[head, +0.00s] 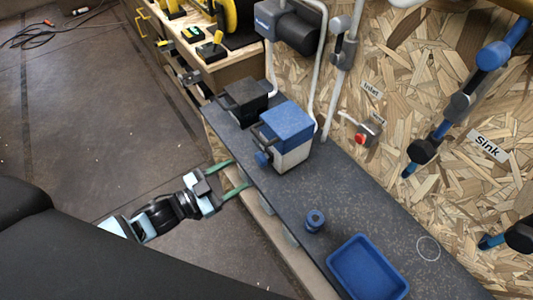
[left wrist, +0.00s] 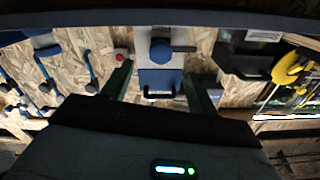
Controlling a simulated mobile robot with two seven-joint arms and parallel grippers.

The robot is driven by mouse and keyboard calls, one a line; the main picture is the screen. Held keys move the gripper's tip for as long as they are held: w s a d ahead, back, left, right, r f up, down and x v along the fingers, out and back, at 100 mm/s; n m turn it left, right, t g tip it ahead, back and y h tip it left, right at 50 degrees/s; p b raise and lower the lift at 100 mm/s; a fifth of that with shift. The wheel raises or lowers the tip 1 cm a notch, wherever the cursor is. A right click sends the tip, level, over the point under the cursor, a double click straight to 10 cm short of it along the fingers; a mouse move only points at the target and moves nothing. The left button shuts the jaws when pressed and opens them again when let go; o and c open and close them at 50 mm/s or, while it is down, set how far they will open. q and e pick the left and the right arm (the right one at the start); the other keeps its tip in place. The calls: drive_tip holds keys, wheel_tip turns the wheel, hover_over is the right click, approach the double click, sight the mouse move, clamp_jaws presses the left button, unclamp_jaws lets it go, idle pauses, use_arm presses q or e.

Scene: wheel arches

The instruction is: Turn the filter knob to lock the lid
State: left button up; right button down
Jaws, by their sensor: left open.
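The filter housing is a white box with a blue lid (head: 286,121) on the dark counter. A blue knob (head: 263,159) sticks out from its front face. My left gripper (head: 241,173) is open and empty, just in front of the counter edge, its fingers pointing toward the housing and a little short of the knob. In the left wrist view, the knob (left wrist: 160,50) shows as a blue hexagon between the two spread fingers (left wrist: 156,72), on the white body; the blue lid (left wrist: 160,77) shows there too. Whether the lid is fully seated is too small to tell. My right gripper is not in view.
A black box (head: 243,101) stands close behind the housing. A small blue spool-shaped part (head: 315,220) and a blue tray (head: 342,264) lie nearer on the counter. Pipes and a red-knobbed valve (head: 362,136) are on the chipboard wall. Counter between housing and tray is mostly clear.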

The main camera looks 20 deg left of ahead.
sight(258, 161)
use_arm(q)
drive_tip(key=shift+x, duration=4.05)
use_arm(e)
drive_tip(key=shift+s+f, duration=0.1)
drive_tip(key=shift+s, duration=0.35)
use_arm(q)
drive_tip(key=shift+a+r, duration=0.15)
drive_tip(key=shift+c, duration=0.5)
drive_tip(key=c, duration=0.9)
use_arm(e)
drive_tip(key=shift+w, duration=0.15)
